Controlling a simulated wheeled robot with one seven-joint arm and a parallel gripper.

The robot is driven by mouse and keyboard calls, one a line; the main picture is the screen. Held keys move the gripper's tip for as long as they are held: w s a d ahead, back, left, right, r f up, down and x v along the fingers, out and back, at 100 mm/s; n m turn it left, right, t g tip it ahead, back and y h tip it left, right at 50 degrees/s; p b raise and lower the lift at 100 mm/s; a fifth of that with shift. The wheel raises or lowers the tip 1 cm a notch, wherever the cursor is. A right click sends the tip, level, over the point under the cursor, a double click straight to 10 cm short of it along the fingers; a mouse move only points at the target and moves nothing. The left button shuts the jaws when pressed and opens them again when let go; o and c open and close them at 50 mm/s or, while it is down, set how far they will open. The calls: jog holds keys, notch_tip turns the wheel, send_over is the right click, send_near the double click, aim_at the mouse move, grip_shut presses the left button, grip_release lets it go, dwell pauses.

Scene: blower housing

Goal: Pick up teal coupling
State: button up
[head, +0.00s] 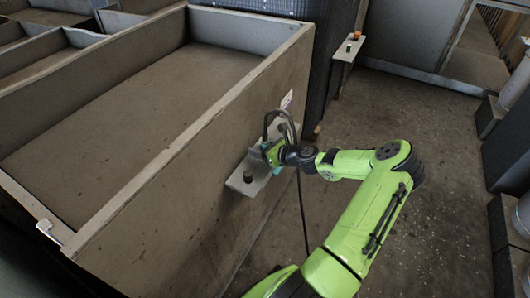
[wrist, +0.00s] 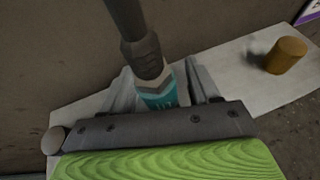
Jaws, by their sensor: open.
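The teal coupling (wrist: 160,97) shows in the wrist view between the two grey fingers of my gripper (wrist: 159,82). A dark hose (wrist: 128,22) with a ribbed collar runs into its top. The fingers stand apart on either side of it; whether either touches it I cannot tell. Its lower end is hidden behind my gripper's body. In the head view my gripper (head: 272,154) is at the pale shelf plate (head: 263,169) on the outer wall of the big housing, and small teal patches show there, mostly covered.
A brown cylinder (wrist: 287,55) stands on the plate in the wrist view, right of the coupling. A dark short cylinder (head: 248,177) stands on the plate's near end. The housing wall (head: 190,195) rises close behind. Open floor (head: 440,190) lies to the right.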

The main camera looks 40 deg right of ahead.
jog(key=shift+r, duration=0.1)
jog(key=shift+c, duration=0.4)
jog(key=shift+w, duration=0.1)
grip_shut()
notch_tip(320, 180, up, 28)
jog(key=p, duration=1)
jog(key=shift+p, duration=0.35)
jog(key=shift+d, duration=0.1)
